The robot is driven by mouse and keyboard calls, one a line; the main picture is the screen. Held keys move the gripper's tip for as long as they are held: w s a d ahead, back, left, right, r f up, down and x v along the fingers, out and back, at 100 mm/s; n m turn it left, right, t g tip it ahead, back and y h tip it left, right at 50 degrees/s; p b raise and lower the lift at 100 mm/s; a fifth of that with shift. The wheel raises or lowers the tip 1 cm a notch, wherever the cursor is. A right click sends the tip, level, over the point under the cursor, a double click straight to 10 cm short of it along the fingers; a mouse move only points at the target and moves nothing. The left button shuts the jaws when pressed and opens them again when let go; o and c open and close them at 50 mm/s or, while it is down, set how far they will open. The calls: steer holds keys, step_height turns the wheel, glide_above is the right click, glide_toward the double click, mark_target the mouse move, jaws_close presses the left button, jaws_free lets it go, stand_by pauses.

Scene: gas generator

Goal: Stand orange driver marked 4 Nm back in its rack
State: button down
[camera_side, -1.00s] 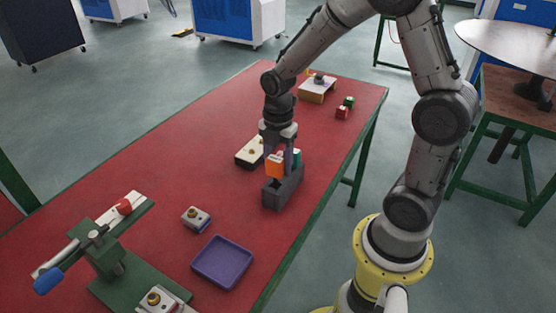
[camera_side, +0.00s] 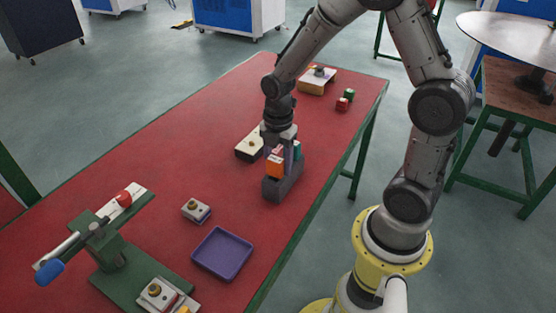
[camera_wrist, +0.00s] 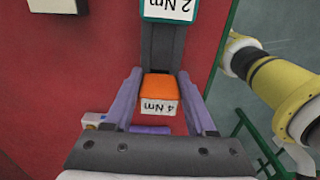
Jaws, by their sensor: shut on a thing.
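The orange driver (camera_side: 275,168) is between the fingers of my gripper (camera_side: 283,152), low at the front end of the dark grey rack (camera_side: 283,186). In the wrist view its orange top and white "4 Nm" label (camera_wrist: 158,106) sit between the two purple fingers (camera_wrist: 160,100), which are shut on it. The teal driver marked 2 Nm (camera_wrist: 168,10) stands in the rack just beyond it; a bit of teal also shows behind the fingers in the side view. The driver's lower part is hidden by the rack, so I cannot tell whether it touches the bottom.
A purple tray (camera_side: 222,272) and a small block with a knob (camera_side: 195,210) lie to the left of the rack. A cream block (camera_side: 248,145) is close behind it. A green press with a blue handle (camera_side: 110,240) stands at the front left. Red and green cubes (camera_side: 343,103) lie farther back.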

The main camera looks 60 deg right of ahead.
steer(key=shift+f, duration=0.4)
steer(key=shift+c, duration=0.7)
jaws_free()
step_height(320, 180, up, 14)
